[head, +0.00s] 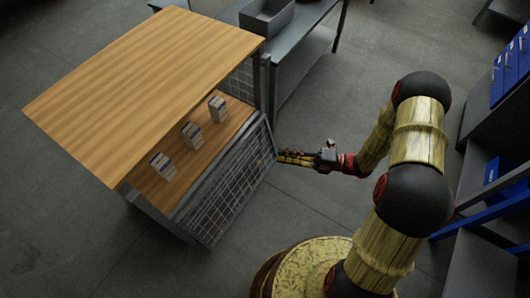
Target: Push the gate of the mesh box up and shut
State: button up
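The mesh box (178,226) stands left of centre in the head view, with a wooden top board over it. Its gate (228,184) is a grey-framed wire mesh panel on the side facing my arm. The gate slants down and outward; from this angle I cannot tell exactly how far it is from shut. My gripper (279,157) points left, with its fingertips at the gate's right-hand edge. I cannot tell whether they touch it. The fingers look close together, but their gap is too small to make out.
Three small white-and-blue cartons (192,135) stand in a row on the box's wooden floor. A grey table (300,52) with a grey bin (266,16) stands behind. A shelf with blue bins (510,67) is at right. Bare floor lies in front of the gate.

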jog(key=b+x, duration=0.2)
jog(key=x, duration=0.5)
jog(key=shift+a, duration=0.3)
jog(key=shift+w, duration=0.1)
grip_shut()
jog(key=shift+c, duration=1.3)
grip_release()
jog(key=shift+o, duration=1.3)
jog(key=v, duration=1.2)
jog(key=shift+c, duration=0.3)
